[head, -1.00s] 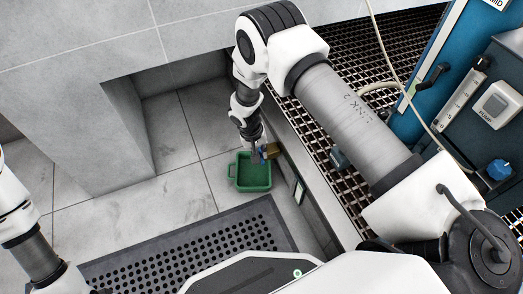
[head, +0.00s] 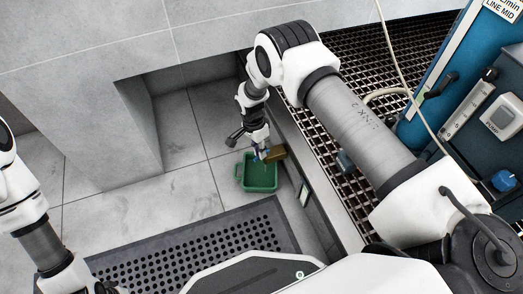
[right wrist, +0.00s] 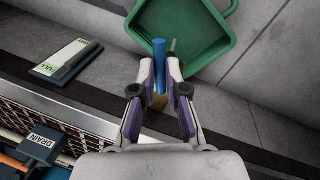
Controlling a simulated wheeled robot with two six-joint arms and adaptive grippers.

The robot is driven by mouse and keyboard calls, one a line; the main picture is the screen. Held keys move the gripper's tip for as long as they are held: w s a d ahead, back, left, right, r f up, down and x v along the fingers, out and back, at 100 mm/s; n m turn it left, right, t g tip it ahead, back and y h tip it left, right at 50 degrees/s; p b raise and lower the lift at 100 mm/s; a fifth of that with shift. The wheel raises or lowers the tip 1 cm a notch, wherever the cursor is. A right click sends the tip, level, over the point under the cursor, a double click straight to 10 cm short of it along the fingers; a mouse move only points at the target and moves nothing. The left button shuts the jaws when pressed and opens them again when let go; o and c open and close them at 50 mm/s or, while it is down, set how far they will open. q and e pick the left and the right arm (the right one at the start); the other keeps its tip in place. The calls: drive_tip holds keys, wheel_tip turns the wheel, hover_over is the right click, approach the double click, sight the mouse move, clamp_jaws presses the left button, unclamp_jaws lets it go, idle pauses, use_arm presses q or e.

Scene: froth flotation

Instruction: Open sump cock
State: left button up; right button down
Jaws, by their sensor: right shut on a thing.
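The sump cock's brass body (head: 277,152) sticks out low from the side of the grated unit, over a green bucket (head: 260,186). My right gripper (head: 263,152) points down at it. In the right wrist view the cock's blue lever (right wrist: 159,58) stands between the fingertips of my right gripper (right wrist: 160,70), which is shut on it. A bit of brass (right wrist: 160,101) shows between the fingers; the rest of the cock is hidden. Whether liquid flows cannot be told. My left arm is at the left edge; its gripper is not clearly in view.
A black perforated mat (head: 200,245) lies on the tiled floor. A grey wall overhang (head: 130,45) is at the left and back. The metal grating (head: 345,60) lies under my right arm.

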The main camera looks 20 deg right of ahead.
drive_tip(key=shift+w+f+m+y, duration=0.1)
drive_tip(key=shift+w+m+y, duration=0.15)
drive_tip(key=shift+m, duration=0.85)
drive_tip(key=shift+w+m+y, duration=0.15)
drive_tip(key=shift+w+m, duration=0.1)
drive_tip(key=shift+m, duration=0.85)
drive_tip(key=c, duration=1.2)
unclamp_jaws()
wheel_tip(320, 180, up, 12)
drive_tip(key=w, duration=0.2)
drive_tip(key=shift+w, duration=0.2)
drive_tip(key=shift+d, duration=0.1)
